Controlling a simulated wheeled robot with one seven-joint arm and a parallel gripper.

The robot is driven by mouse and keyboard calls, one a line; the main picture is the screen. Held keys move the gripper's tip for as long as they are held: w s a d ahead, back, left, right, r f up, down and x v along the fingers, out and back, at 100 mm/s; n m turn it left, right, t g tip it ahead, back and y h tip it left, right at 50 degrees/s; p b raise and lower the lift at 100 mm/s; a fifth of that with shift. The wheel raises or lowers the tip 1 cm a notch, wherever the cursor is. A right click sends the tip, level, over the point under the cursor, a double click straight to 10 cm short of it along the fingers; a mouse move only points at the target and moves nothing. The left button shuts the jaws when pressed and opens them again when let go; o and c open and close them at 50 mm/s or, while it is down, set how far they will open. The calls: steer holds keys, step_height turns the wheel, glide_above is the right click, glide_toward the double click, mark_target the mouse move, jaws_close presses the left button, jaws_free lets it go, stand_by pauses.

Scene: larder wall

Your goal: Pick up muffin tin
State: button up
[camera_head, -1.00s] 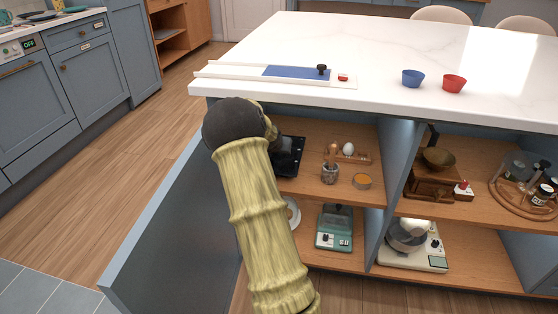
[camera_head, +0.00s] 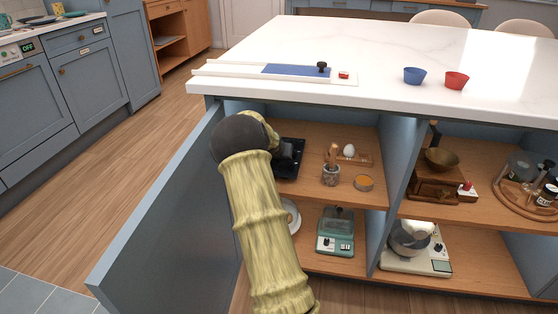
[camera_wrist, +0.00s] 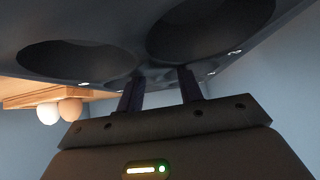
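The muffin tin (camera_head: 290,158) is dark, nearly black, and sits in the upper left compartment of the island, partly hidden by my arm. In the wrist view the muffin tin (camera_wrist: 145,62) fills the top of the picture, tilted, with two large round cups showing. My gripper (camera_wrist: 160,85) is right at the near side of the tin. Its two fingers are apart with a clear gap between them, and their tips meet the dark tin. Whether any of the rim lies between them is hidden. In the head view the fingers are hidden behind my wrist.
An open blue door (camera_head: 165,215) stands left of my arm. A green scale (camera_head: 336,235) stands below. The blue divider (camera_head: 393,190) bounds the right.

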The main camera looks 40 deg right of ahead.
steer(key=shift+c, duration=0.3)
jaws_close()
steer(key=shift+r, duration=0.1)
step_height(320, 180, up, 3)
steer(key=shift+r+p, duration=0.15)
steer(key=shift+p, duration=1)
steer(key=shift+r+p, duration=0.3)
steer(key=shift+r, duration=0.05)
steer(key=s+a+p, duration=0.3)
steer(key=s+a, duration=0.8)
steer(key=a, duration=0.2)
steer(key=shift+s+a+f+p, duration=0.3)
